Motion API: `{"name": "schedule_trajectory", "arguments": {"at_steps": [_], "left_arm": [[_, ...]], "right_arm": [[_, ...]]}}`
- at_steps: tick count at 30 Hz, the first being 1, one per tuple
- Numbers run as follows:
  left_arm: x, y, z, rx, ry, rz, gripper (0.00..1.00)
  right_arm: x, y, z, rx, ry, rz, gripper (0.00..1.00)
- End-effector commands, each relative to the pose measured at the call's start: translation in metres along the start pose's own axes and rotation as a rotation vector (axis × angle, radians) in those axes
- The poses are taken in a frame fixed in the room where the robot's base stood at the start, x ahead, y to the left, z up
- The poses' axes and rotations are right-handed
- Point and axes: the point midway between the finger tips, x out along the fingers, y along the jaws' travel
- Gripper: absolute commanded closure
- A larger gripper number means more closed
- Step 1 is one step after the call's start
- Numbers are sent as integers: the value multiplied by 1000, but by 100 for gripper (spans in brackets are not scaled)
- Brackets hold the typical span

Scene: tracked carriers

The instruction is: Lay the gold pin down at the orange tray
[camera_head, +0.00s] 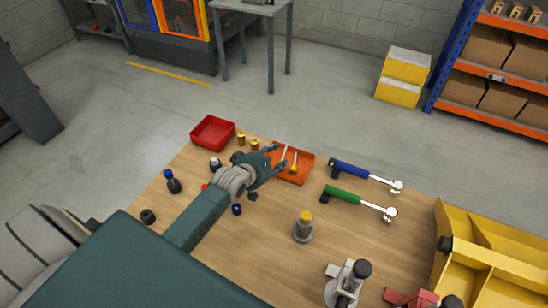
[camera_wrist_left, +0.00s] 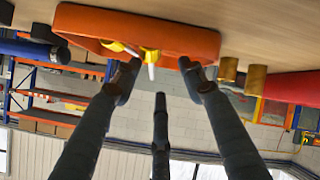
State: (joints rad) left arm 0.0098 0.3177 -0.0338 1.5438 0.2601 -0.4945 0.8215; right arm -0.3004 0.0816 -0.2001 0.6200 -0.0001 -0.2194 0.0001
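The orange tray (camera_head: 303,173) lies near the far edge of the wooden table; it also shows at the top of the left wrist view (camera_wrist_left: 190,42). Two yellow-handled tools (camera_head: 294,169) with pale shafts lie in it. Two gold cylinders (camera_head: 241,139) stand beside the tray, near its left side; they also show in the left wrist view (camera_wrist_left: 256,78). I cannot tell which one is the gold pin. My left gripper (camera_head: 274,158) is at the tray's left edge, its fingers spread with nothing visible between them (camera_wrist_left: 158,85). My right gripper is not in view.
A red bin (camera_head: 213,132) stands left of the gold cylinders. A yellow divided bin (camera_head: 490,265) is at right.

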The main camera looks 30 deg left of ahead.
Motion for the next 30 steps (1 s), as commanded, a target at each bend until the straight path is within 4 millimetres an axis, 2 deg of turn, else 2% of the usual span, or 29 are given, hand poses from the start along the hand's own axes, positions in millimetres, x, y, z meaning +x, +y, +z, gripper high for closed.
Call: {"name": "schedule_trajectory", "arguments": {"at_steps": [8, 11, 14, 24, 30], "left_arm": [[-1, 0, 1, 0, -1, -1, 59], [-9, -1, 2, 0, -2, -1, 59], [-24, -1, 1, 0, -1, 0, 59], [-95, 0, 1, 0, -1, 0, 59], [-116, 0, 0, 0, -1, 0, 59]], "right_arm": [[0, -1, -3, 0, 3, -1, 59], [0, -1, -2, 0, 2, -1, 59], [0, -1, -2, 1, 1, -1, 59], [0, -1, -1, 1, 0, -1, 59], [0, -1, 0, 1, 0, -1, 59]]}}
